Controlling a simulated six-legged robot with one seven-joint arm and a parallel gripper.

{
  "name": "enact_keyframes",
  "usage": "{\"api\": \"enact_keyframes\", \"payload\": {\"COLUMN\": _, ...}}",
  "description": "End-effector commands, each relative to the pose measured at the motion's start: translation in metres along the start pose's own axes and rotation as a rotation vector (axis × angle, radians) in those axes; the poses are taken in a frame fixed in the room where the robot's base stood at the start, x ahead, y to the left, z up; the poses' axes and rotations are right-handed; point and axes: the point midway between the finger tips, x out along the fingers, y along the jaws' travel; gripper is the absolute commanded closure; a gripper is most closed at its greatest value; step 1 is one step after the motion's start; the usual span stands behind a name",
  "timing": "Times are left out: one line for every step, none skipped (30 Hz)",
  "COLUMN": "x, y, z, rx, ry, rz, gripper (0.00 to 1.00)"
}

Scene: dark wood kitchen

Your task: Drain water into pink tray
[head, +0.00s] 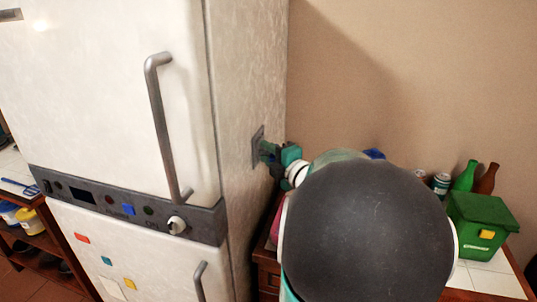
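A tall white fridge (110,100) fills the left of the head view. A dark grey plate (257,147) is fixed to its right side wall. My gripper (268,152), dark green and teal, is right up against this plate. The fingertips are small and partly hidden, so I cannot tell whether they touch or hold anything there. A small pink edge (275,226), perhaps of the pink tray, shows below on the counter beside the fridge. My arm hides most of it. No water is visible.
My large dark arm link blocks the middle right. A green box (483,221), a green bottle (465,177), a brown bottle (487,179) and a can (440,184) stand on the tiled counter at right. The fridge has a protruding grey upper handle (160,125) and a knob (177,225).

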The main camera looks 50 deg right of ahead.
Motion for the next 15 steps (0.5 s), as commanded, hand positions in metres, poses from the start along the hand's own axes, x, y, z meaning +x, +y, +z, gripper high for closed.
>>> {"api": "enact_keyframes", "payload": {"x": 0.0, "y": 0.0, "z": 0.0, "rx": 0.0, "ry": 0.0, "rz": 0.0, "gripper": 0.69}}
{"api": "enact_keyframes", "payload": {"x": 0.0, "y": 0.0, "z": 0.0, "rx": 0.0, "ry": 0.0, "rz": 0.0, "gripper": 0.69}}
{"api": "enact_keyframes", "payload": {"x": 0.0, "y": 0.0, "z": 0.0, "rx": 0.0, "ry": 0.0, "rz": 0.0, "gripper": 0.69}}
{"api": "enact_keyframes", "payload": {"x": 0.0, "y": 0.0, "z": 0.0, "rx": 0.0, "ry": 0.0, "rz": 0.0, "gripper": 0.69}}
{"api": "enact_keyframes", "payload": {"x": -0.001, "y": 0.0, "z": 0.0, "rx": 0.0, "ry": 0.0, "rz": 0.0, "gripper": 0.69}}
{"api": "enact_keyframes", "payload": {"x": -0.002, "y": 0.0, "z": 0.0, "rx": -0.001, "ry": 0.0, "rz": 0.0, "gripper": 0.69}}
{"api": "enact_keyframes", "payload": {"x": -0.004, "y": 0.0, "z": 0.0, "rx": -0.001, "ry": -0.001, "rz": 0.001, "gripper": 0.69}}
{"api": "enact_keyframes", "payload": {"x": -0.007, "y": 0.001, "z": 0.0, "rx": -0.001, "ry": -0.001, "rz": 0.001, "gripper": 0.69}}
{"api": "enact_keyframes", "payload": {"x": -0.011, "y": 0.001, "z": 0.001, "rx": -0.001, "ry": -0.002, "rz": 0.001, "gripper": 0.69}}
{"api": "enact_keyframes", "payload": {"x": -0.015, "y": 0.001, "z": 0.001, "rx": -0.001, "ry": -0.003, "rz": 0.001, "gripper": 0.69}}
{"api": "enact_keyframes", "payload": {"x": -0.02, "y": 0.0, "z": 0.001, "rx": 0.0, "ry": -0.003, "rz": 0.0, "gripper": 0.69}}
{"api": "enact_keyframes", "payload": {"x": -0.027, "y": 0.001, "z": 0.001, "rx": -0.001, "ry": -0.003, "rz": 0.001, "gripper": 0.69}}
{"api": "enact_keyframes", "payload": {"x": -0.034, "y": 0.001, "z": 0.001, "rx": 0.0, "ry": -0.004, "rz": 0.002, "gripper": 0.69}}
{"api": "enact_keyframes", "payload": {"x": -0.04, "y": 0.001, "z": 0.001, "rx": -0.001, "ry": -0.004, "rz": 0.001, "gripper": 0.69}}
{"api": "enact_keyframes", "payload": {"x": -0.049, "y": 0.001, "z": 0.001, "rx": -0.002, "ry": -0.005, "rz": 0.001, "gripper": 0.69}}
